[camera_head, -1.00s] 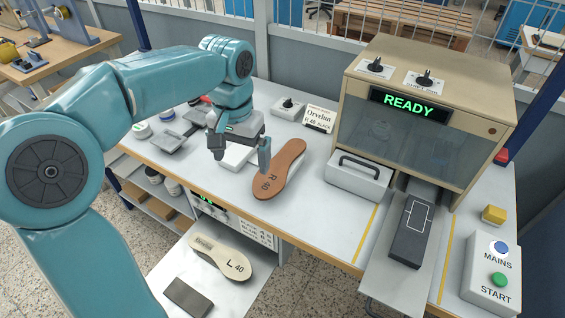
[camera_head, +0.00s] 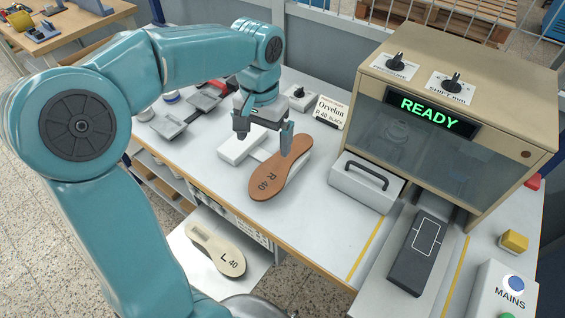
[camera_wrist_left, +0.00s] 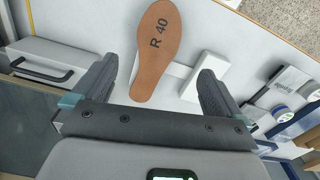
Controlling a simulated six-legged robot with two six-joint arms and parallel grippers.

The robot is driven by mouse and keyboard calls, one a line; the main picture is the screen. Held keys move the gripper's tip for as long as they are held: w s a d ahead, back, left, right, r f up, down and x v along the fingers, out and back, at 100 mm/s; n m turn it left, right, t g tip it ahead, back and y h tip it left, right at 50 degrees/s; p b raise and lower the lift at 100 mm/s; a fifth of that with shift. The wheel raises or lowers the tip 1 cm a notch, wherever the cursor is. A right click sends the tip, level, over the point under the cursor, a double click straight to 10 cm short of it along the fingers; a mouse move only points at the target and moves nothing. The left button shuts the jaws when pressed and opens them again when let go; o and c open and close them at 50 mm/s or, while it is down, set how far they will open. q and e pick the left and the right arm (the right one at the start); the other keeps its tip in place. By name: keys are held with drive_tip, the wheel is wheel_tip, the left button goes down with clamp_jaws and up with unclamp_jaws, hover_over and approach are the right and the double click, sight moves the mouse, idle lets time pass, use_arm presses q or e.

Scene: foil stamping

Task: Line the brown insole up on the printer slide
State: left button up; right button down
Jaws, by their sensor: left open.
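In the left wrist view the insole (camera_wrist_left: 157,45) lies beyond and between my open fingers. My left gripper (camera_head: 263,143) is open and empty, above the table by the insole. The printer slide (camera_head: 416,252) is a dark bed with a white outline, out in front of the beige printer, with nothing on it. My right gripper is not in view.
The printer (camera_head: 450,120) shows READY. A white box with a black handle (camera_head: 364,183) stands between insole and slide. A cream insole (camera_head: 216,248) marked L 40 lies on a lower shelf. A card (camera_head: 328,111) stands behind the brown insole.

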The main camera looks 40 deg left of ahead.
use_arm(q)
hover_over(266, 181)
wheel_tip(266, 181, down, 8)
drive_tip(key=shift+a+r, duration=0.1)
drive_tip(key=shift+r, duration=0.1)
drive_tip(key=shift+f, duration=3)
drive_tip(key=c, duration=0.7)
